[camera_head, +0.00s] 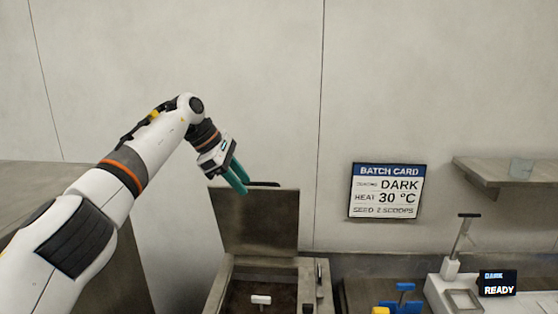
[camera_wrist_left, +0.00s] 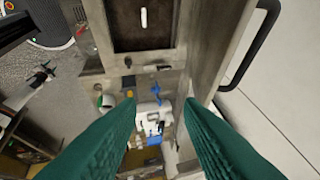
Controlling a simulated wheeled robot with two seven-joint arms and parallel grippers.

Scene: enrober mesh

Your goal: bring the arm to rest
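My left arm comes in from the left in the head view. Its gripper (camera_head: 240,188), with teal fingers, points down and to the right in the air, at the raised lid's upper left edge in the picture. In the left wrist view the two fingers (camera_wrist_left: 158,108) stand well apart with nothing held between them. I cannot tell from these views whether the fingers touch the lid. No right gripper can be made out.
Below stands a metal tank (camera_head: 312,285) with its lid (camera_head: 262,225) up; the lid's black handle (camera_wrist_left: 262,45) shows in the wrist view. A batch card (camera_head: 386,191), a shelf (camera_head: 510,172), a display reading READY (camera_head: 497,284) and blue and yellow items are at right. The air above is clear.

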